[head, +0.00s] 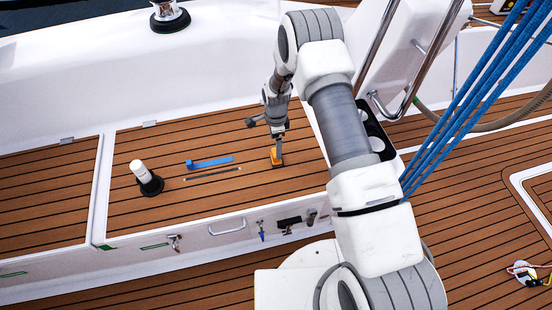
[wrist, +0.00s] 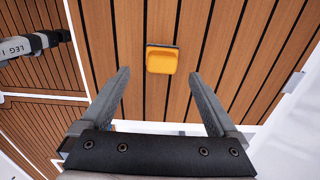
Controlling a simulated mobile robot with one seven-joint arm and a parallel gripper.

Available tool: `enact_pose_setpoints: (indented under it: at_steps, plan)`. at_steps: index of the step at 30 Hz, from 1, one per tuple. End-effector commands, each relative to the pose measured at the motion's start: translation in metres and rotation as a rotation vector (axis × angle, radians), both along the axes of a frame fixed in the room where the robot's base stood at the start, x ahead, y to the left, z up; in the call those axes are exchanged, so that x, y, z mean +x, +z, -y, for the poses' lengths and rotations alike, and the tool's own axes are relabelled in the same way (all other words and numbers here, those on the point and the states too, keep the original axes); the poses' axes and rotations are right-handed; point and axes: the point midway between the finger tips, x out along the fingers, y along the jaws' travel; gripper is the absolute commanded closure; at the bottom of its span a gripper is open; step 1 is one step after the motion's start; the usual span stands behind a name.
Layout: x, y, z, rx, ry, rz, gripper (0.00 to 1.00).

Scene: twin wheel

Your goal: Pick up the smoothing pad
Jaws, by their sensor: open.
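The smoothing pad (head: 276,157) is a small yellow-orange block with a dark base. It lies on the teak bench top (head: 215,205). In the wrist view the pad (wrist: 162,60) shows beyond the fingertips, roughly centred between them. My gripper (head: 277,144) hangs over the pad in the head view and hides part of it. In the wrist view my gripper (wrist: 160,76) is open, with its two fingers spread wide and nothing between them. I cannot tell the exact height of the fingertips above the pad.
On the bench to the left lie a blue tool (head: 210,162), a thin dark strip (head: 212,173) and a white cylinder on a black base (head: 148,178). A black holder with white round items (head: 374,135) stands right of the pad, partly behind my arm. Blue ropes (head: 465,100) run at right.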

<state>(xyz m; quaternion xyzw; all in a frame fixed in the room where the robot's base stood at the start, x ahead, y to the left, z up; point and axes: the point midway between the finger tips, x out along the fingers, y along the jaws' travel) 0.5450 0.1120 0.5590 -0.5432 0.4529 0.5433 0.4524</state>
Motion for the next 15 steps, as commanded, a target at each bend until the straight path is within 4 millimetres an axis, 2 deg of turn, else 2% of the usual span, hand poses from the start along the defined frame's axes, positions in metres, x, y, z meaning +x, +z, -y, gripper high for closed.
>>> enact_pose_setpoints:
  at_steps: [1, 8, 15]
  plan:
    - [0.0, -0.006, 0.0, 0.001, -0.001, 0.0, 0.05]
    - [0.001, -0.018, 0.0, 0.001, -0.002, 0.0, 0.05]
    - [0.003, -0.054, 0.001, 0.001, -0.001, -0.001, 0.05]
